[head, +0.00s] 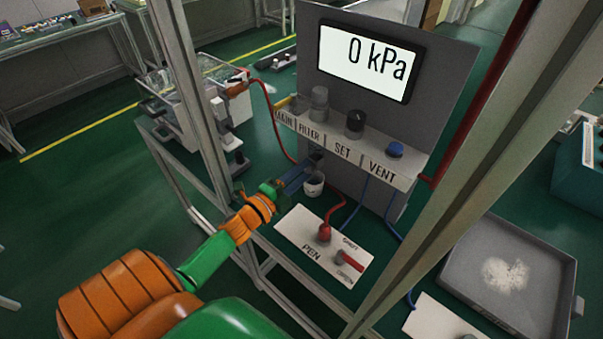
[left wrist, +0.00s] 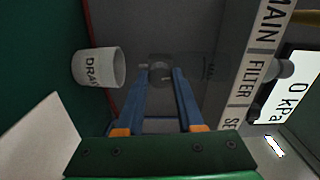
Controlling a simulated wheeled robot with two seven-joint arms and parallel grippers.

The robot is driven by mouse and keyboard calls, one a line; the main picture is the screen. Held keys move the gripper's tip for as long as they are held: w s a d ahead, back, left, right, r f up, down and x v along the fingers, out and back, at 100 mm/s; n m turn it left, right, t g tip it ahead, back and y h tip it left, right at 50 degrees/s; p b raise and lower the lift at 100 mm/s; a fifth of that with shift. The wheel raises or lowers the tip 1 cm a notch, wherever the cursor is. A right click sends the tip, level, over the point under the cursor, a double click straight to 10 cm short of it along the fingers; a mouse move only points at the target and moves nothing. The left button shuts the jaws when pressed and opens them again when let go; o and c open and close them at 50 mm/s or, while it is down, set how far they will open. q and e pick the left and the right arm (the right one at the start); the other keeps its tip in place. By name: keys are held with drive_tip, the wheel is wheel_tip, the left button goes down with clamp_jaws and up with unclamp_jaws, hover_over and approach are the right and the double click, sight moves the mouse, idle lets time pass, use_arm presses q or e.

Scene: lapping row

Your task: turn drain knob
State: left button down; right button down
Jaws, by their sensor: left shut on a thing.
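My left gripper (head: 302,172) reaches in from the left, under the labelled shelf. In the left wrist view its two blue fingers (left wrist: 161,80) stand on either side of a small grey round drain knob (left wrist: 160,71) and are shut on it. The knob sits below a clear, see-through bowl that is hard to make out. In the head view the knob is hard to make out at the fingertips. A white cup (head: 314,186) marked DRAIN is just beside the fingers; it also shows in the left wrist view (left wrist: 98,67). My right gripper is not in view.
The shelf (head: 350,151) is lettered MAIN, FILTER, SET and VENT. Above it a display (head: 366,62) reads 0 kPa. Below is a white PEN panel (head: 300,226) with red fittings. Frame posts (head: 190,90) stand close to my arm. A grey tray (head: 470,270) lies at right.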

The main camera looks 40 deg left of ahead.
use_arm(q)
drive_tip(key=shift+r+m, duration=0.1)
drive_tip(key=shift+m, duration=0.4)
idle(0.3)
drive_tip(key=c, duration=0.5)
unclamp_jaws()
drive_tip(key=shift+w, duration=0.1)
drive_tip(key=s, duration=0.7)
drive_tip(key=shift+a+b, duration=0.3)
drive_tip(key=shift+b, duration=0.1)
drive_tip(key=shift+s, duration=0.1)
